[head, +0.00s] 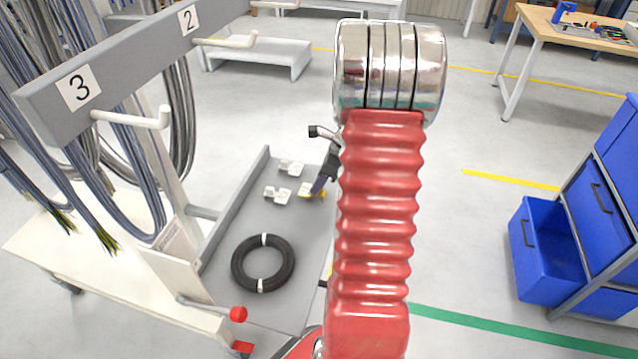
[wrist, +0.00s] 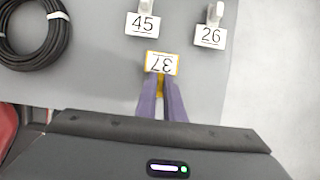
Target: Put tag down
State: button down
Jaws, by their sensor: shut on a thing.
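In the wrist view my gripper (wrist: 162,84) is shut on a yellow-edged tag marked 37 (wrist: 161,63), which reads upside down. The tag is over the grey shelf; I cannot tell whether it touches the surface. White tags marked 45 (wrist: 142,25) and 26 (wrist: 209,36) lie beyond it on the shelf. In the head view my gripper (head: 317,190) is low over the grey shelf (head: 222,250), partly hidden behind my red arm, with a bit of yellow at its tips. White tags (head: 277,194) show to its left.
A black cable coil (head: 263,263) lies on the shelf, left of the gripper. A grey rail with numbers 2 and 3 (head: 78,88) and white hooks (head: 130,118) carries hanging cables above left. A blue drawer unit (head: 545,250) stands at right. Shelf around the coil is clear.

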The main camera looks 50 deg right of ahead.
jog(key=c, duration=1.9)
grip_release()
jog(key=shift+o, duration=0.2)
jog(key=v, duration=1.2)
